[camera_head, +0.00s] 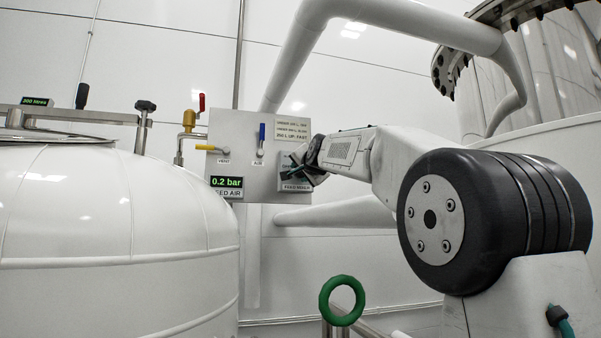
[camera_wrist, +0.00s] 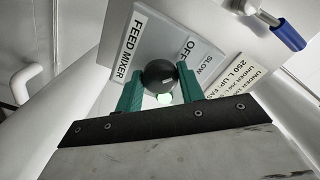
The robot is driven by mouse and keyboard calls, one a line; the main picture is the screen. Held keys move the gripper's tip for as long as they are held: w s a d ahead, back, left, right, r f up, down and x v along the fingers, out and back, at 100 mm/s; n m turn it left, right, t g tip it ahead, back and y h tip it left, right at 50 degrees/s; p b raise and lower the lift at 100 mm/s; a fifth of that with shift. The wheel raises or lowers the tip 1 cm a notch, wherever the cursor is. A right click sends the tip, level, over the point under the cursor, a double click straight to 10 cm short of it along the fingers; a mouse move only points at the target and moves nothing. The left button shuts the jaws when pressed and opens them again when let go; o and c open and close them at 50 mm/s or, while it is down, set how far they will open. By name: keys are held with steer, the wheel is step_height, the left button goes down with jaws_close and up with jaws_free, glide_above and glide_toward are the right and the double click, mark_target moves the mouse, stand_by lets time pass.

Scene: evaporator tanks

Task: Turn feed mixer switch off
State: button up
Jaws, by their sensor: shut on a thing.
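The feed mixer switch is a round black knob (camera_wrist: 160,74) on a grey plate (camera_wrist: 180,45) marked FEED MIXER, with OFF and SLOW labels visible. My gripper (camera_wrist: 160,88) has its green fingers on both sides of the knob and is shut on it. The knob's white mark is visible, but I cannot tell for sure which label it points at. In the head view my gripper (camera_head: 297,176) is at the lower right of the panel and covers most of the switch; the FEED MIXER label (camera_head: 296,187) shows just below it.
The panel (camera_head: 240,130) also carries a yellow VENT lever (camera_head: 207,147) and a blue AIR lever (camera_head: 262,133). A green ring handle (camera_head: 341,300) is below, and a thick white pipe (camera_head: 300,50) runs above.

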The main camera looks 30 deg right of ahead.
steer(key=shift+f+n, duration=0.1)
steer(key=shift+n, duration=3.7)
steer(key=o, duration=1)
steer(key=v, duration=0.7)
steer(key=shift+s+a, duration=0.1)
steer(key=shift+s, duration=0.3)
